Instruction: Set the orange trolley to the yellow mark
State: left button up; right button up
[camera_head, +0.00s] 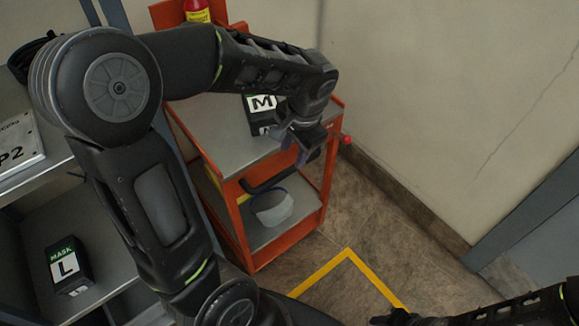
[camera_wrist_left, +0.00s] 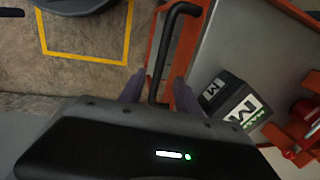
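The orange trolley (camera_head: 245,225) stands against the wall, with grey shelves and a black handle (camera_head: 262,185) on its near side. The yellow mark (camera_head: 348,252) is a taped outline on the floor in front of the trolley; it also shows in the left wrist view (camera_wrist_left: 85,60). My left gripper (camera_head: 308,150) is over the handle side of the trolley. In the left wrist view its fingers (camera_wrist_left: 158,92) are apart, with the black handle (camera_wrist_left: 160,58) appearing between them; contact is unclear. My right gripper (camera_head: 388,319) is at the bottom edge, its fingers unclear.
A shelf (camera_head: 110,275) with an L box (camera_head: 68,268) is left. Floor around the mark looks clear.

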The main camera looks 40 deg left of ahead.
aim_at(289, 169)
dwell(0.3)
pick_arm(q)
jog(key=f, duration=0.2)
jog(key=a+f, duration=0.1)
jog(key=f, duration=0.4)
jog(key=shift+w+a+f, duration=0.2)
jog(key=shift+a+f, duration=0.05)
jog(key=shift+f, duration=0.15)
jog(key=shift+c, duration=0.4)
grip_shut()
dwell(0.7)
